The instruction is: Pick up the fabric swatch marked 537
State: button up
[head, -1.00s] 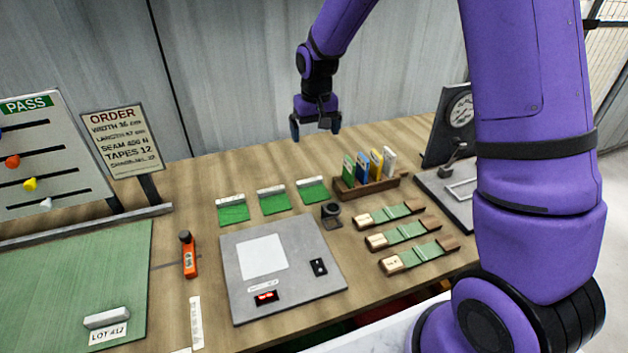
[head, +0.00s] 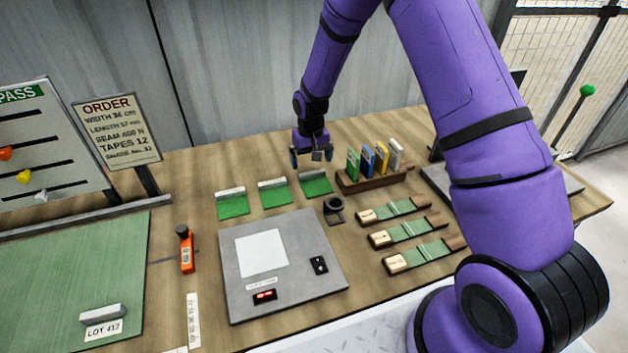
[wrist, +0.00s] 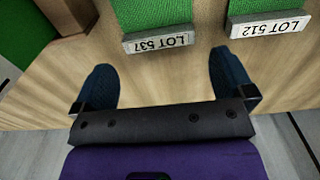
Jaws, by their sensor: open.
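The fabric swatch marked 537 is a green piece of cloth with a pale label bar reading LOT 537; its cloth (wrist: 150,12) is at the top of the wrist view, cut off by the frame edge. In the head view it appears to be the rightmost swatch (head: 316,187) of the row of three. My gripper (wrist: 162,82) is open and empty, its blue fingers apart just behind the label bar, over bare wood. In the head view my gripper (head: 311,157) hangs behind that swatch, not touching it.
The LOT 512 swatch (wrist: 268,25) lies beside it; another swatch (head: 233,204) is farther left. A wooden rack (head: 375,182) of upright coloured cards stands close on the right. A dark round holder (head: 334,207) and a grey plate (head: 280,265) are in front.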

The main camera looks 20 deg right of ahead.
aim_at(312, 173)
jog(key=shift+d+f, duration=0.1)
jog(key=shift+f, duration=2.55)
jog(key=shift+s, duration=0.1)
jog(key=c, duration=0.6)
